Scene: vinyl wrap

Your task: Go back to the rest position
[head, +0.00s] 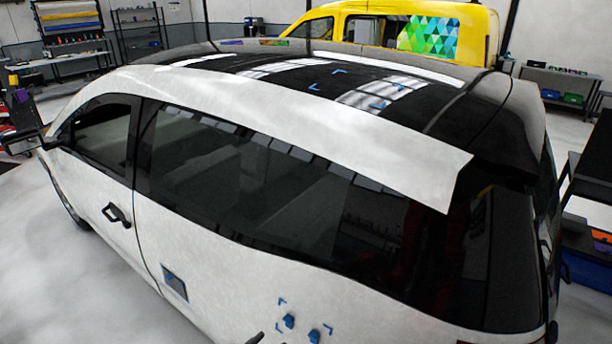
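A white car (230,235) with a black glossy roof (330,85) fills the view. A dark tip (255,338) pokes in at the bottom edge, left of two blue pieces, and a thin dark sliver (464,342) shows at the bottom edge further right. They look like bits of my grippers, but too little shows to tell whether either is open or shut, or holds anything. Two small blue pieces (289,320) (314,336) sit on the car's lower side among blue corner marks. A small dark square with a blue edge (174,283) is on the side panel.
A yellow van (470,35) with a green and blue patterned side panel (428,37) stands behind. Blue corner marks (339,71) lie on the roof. Workbenches stand at the back left (75,60) and back right (560,75). A dark cart (590,180) is close on the right.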

